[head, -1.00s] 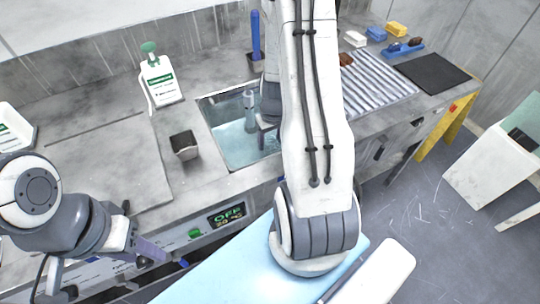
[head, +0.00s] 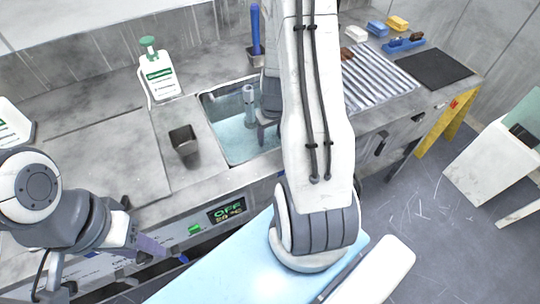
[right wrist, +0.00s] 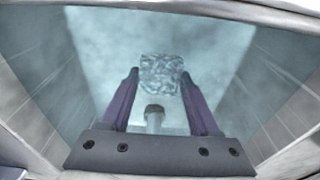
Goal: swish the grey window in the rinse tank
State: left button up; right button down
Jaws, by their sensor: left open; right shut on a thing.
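The rinse tank (head: 222,132) is a sunken basin of pale blue-green water in the bench. My right arm reaches down over it and hides its right part. In the right wrist view, my right gripper (right wrist: 159,77) is inside the tank, its two purple fingers shut on the grey window (right wrist: 161,70), a small square plate with a mottled surface. In the head view the window cannot be made out. My left gripper (head: 150,246) is open and empty at the lower left, in front of the bench; only one purple finger shows clearly.
A grey upright cylinder (head: 249,98) stands in the tank, close to the right gripper. A dark square cup (head: 183,140) is left of the tank, a white bottle (head: 160,77) behind. A ribbed drainboard (head: 375,75) and black mat (head: 434,69) lie right. A panel (head: 226,211) reads OFF.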

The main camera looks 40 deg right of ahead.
jog(key=shift+r, duration=0.15)
jog(key=shift+r+p, duration=1)
jog(key=shift+r, duration=0.05)
jog(key=shift+f+b, duration=1.2)
jog(key=shift+f, duration=0.05)
jog(key=shift+r, duration=0.1)
notch_tip(320, 180, up, 12)
jog(key=p, duration=1)
jog(key=shift+p, duration=0.3)
